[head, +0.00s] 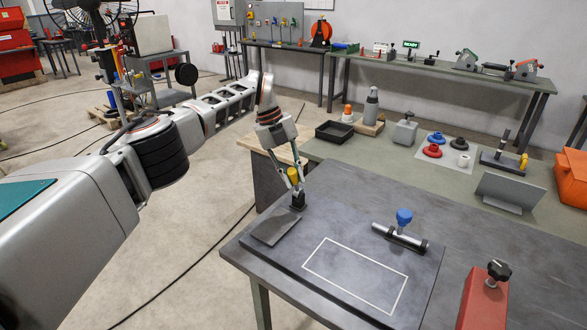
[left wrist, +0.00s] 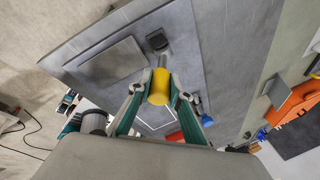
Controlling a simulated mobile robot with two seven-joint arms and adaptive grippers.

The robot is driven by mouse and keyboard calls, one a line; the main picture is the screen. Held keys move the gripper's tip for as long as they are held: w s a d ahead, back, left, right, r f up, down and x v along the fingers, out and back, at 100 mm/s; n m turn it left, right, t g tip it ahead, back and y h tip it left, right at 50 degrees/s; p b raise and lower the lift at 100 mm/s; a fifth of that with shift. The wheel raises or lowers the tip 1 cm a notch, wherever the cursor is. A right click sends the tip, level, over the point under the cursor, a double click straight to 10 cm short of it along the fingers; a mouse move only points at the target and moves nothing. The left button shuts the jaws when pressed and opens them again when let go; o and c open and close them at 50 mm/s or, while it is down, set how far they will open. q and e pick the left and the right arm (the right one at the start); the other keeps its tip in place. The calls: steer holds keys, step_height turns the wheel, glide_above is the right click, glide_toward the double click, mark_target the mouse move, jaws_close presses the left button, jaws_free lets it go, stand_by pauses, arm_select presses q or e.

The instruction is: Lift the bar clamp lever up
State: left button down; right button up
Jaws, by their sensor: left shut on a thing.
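The bar clamp lever has a yellow handle (head: 293,175) and rises steeply from a dark base (head: 298,199) at the left back of the dark plate on the near table. My left gripper (head: 292,182) comes down from above with its fingers on either side of the yellow handle, shut on it. In the left wrist view the yellow handle (left wrist: 160,87) sits between the two green-sided fingertips (left wrist: 160,95), with the dark base (left wrist: 157,41) beyond it. The fingers hide part of the handle in the head view. My right gripper is not in view.
A grey flat piece (head: 273,227) lies beside the base. A metal bar with a blue knob (head: 404,216) is at the plate's right, and a red block with a black knob (head: 485,300) stands further right. The white-outlined rectangle (head: 355,275) is bare.

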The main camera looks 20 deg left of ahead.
arm_select(q)
steer(key=shift+d+f, duration=0.1)
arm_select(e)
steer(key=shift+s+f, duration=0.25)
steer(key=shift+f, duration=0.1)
arm_select(q)
steer(key=c, duration=2.1)
jaws_free()
steer(key=v, duration=0.7)
steer(key=shift+r, duration=0.25)
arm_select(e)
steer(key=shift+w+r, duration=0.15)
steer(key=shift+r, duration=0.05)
